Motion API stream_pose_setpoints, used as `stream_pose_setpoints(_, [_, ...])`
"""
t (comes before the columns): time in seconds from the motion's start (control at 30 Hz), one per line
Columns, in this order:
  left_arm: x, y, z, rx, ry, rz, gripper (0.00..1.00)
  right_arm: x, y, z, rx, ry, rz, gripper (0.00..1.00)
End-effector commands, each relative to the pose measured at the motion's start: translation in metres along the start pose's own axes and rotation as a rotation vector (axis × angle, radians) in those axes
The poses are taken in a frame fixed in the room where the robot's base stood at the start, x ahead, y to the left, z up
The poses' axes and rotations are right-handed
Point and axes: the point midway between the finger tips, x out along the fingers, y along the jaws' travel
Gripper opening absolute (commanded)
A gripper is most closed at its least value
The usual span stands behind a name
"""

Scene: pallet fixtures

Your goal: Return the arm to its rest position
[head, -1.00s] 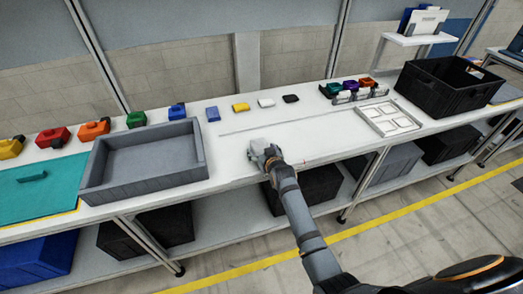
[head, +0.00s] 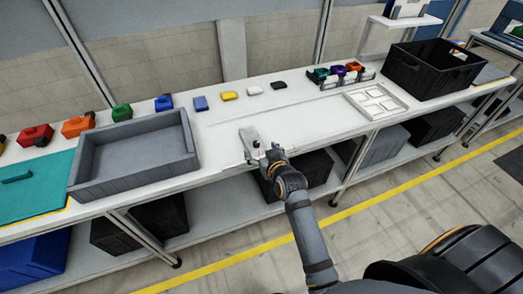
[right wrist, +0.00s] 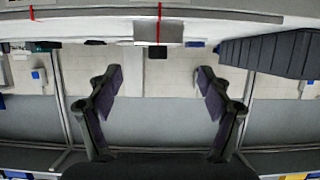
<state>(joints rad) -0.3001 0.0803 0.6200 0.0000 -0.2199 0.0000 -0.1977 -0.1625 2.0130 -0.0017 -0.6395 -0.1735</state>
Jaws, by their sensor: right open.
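My right arm comes up from the bottom of the head view, with its open right gripper (head: 273,155) at the front edge of the white table (head: 225,183). A small grey metal fixture (head: 250,139) stands on the table just beyond the gripper. In the right wrist view the two fingers of the right gripper (right wrist: 158,85) are spread wide with nothing between them. A silvery block (right wrist: 158,32) shows beyond the fingers at the table edge, apart from them. My left gripper is not in view.
A grey tray (head: 85,183) stands left on the table. A white pallet frame (head: 352,101) and a black crate (head: 408,80) are on the right. Coloured parts line the back. Dark bins (head: 312,168) sit on the shelf below. Floor in front is open.

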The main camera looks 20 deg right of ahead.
Motion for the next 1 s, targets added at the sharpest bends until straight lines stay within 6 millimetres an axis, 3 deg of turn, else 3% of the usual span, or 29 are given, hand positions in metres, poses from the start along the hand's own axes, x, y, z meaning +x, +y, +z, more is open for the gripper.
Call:
stream_pose_setpoints(0.47, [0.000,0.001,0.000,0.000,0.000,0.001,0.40,-0.001,0.000,0.000,0.000,0.000,0.000,0.79])
stream_pose_setpoints(0.57, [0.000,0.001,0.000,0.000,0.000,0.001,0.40,-0.007,0.003,0.009,-0.006,-0.038,-0.001,0.79])
stream_pose_setpoints(0.67, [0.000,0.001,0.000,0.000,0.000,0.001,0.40,-0.030,0.013,0.040,-0.021,-0.169,-0.002,0.79])
stream_pose_setpoints(0.8, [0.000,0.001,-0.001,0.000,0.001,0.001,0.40,-0.077,0.027,0.086,-0.045,-0.393,0.003,0.79])
stream_pose_setpoints(1.0, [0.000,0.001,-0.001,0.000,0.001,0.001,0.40,-0.139,0.041,0.127,-0.069,-0.636,0.022,0.79])
